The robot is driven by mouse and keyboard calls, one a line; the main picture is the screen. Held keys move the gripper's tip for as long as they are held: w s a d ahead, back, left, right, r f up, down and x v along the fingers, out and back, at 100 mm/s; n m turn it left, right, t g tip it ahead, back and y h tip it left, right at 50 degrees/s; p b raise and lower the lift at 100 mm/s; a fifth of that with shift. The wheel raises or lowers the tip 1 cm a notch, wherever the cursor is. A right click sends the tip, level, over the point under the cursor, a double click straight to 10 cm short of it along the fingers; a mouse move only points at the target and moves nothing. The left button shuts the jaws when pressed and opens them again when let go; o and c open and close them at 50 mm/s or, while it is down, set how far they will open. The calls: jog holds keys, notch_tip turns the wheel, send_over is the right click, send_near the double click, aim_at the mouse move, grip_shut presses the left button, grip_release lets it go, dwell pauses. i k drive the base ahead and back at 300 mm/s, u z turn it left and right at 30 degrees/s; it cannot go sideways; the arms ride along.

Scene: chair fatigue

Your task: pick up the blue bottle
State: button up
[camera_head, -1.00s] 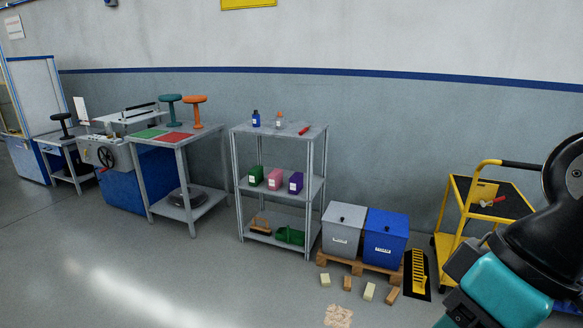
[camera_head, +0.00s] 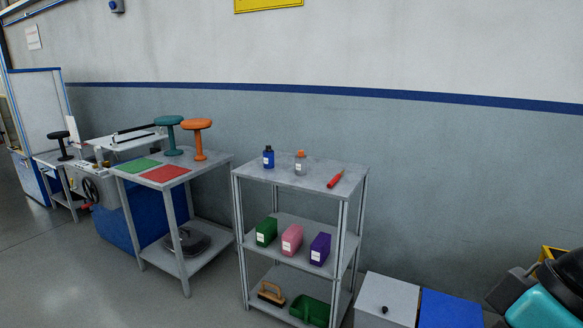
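The blue bottle (camera_head: 268,158) stands upright on the top of a grey metal shelf (camera_head: 312,178), near its back left corner. It has a dark cap and a white label. A clear bottle with an orange cap (camera_head: 300,164) stands to its right. A red tool (camera_head: 336,178) lies further right on the same top. Part of my arm shows at the lower right, well away from the blue bottle. The fingers of my gripper cannot be made out.
Green (camera_head: 266,232), pink (camera_head: 292,239) and purple (camera_head: 320,248) containers stand on the middle shelf. A workbench (camera_head: 215,163) with two stools on it is left of the shelf. Grey (camera_head: 387,300) and blue (camera_head: 450,308) bins stand at the lower right. Floor shows at lower left.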

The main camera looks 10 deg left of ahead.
aim_at(268, 158)
jog(key=u, duration=1.35)
jog(key=i, duration=3.6)
jog(key=z, duration=1.45)
